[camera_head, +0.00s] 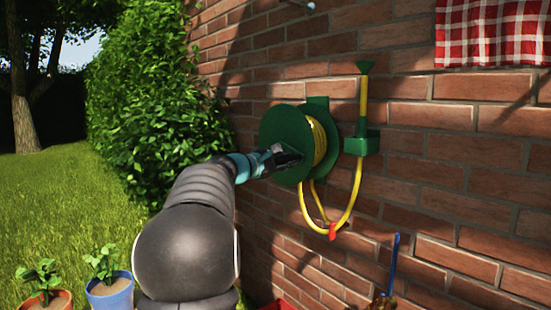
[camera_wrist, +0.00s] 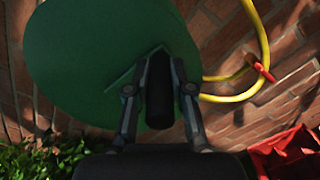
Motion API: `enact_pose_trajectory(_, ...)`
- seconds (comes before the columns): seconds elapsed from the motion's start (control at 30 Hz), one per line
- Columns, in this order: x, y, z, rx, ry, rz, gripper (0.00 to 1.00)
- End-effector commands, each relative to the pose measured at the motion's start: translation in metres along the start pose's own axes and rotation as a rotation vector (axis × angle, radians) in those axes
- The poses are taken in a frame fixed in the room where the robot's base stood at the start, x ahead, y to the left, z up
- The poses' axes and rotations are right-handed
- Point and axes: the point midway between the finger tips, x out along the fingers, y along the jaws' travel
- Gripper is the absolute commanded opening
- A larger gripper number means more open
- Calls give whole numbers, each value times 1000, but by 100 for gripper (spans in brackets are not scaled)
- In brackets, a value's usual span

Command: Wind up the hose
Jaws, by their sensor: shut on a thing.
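The green hose reel (camera_head: 283,127) is mounted on the brick wall, with yellow hose (camera_head: 320,143) wound on its drum. A loop of hose (camera_head: 304,207) hangs below it and rises to a green holder (camera_head: 361,144), where a green nozzle (camera_head: 363,67) points up. A red piece (camera_head: 332,231) sits at the loop's bottom and also shows in the wrist view (camera_wrist: 264,73). My gripper (camera_head: 286,157) is at the reel's front disc. In the wrist view, my gripper (camera_wrist: 159,95) is shut around a dark crank handle (camera_wrist: 159,100) in front of the green disc (camera_wrist: 95,60).
A leafy hedge (camera_head: 150,95) stands left of the reel. Two potted plants, one in a terracotta pot (camera_head: 45,302) and one in a blue pot (camera_head: 110,294), stand at lower left. A red container (camera_wrist: 288,150) is low down. A checked cloth (camera_head: 490,35) hangs upper right.

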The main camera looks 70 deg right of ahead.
Motion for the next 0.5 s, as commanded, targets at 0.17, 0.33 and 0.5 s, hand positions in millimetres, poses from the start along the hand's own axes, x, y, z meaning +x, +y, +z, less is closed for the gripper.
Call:
enact_pose_trajectory(0.17, 1, 10, 11, -104, -3, 1, 0)
enact_pose_trajectory(0.33, 0, 14, 14, -97, -2, 3, 0)
enact_pose_trajectory(0.5, -2, 17, 15, -95, 0, 5, 0)
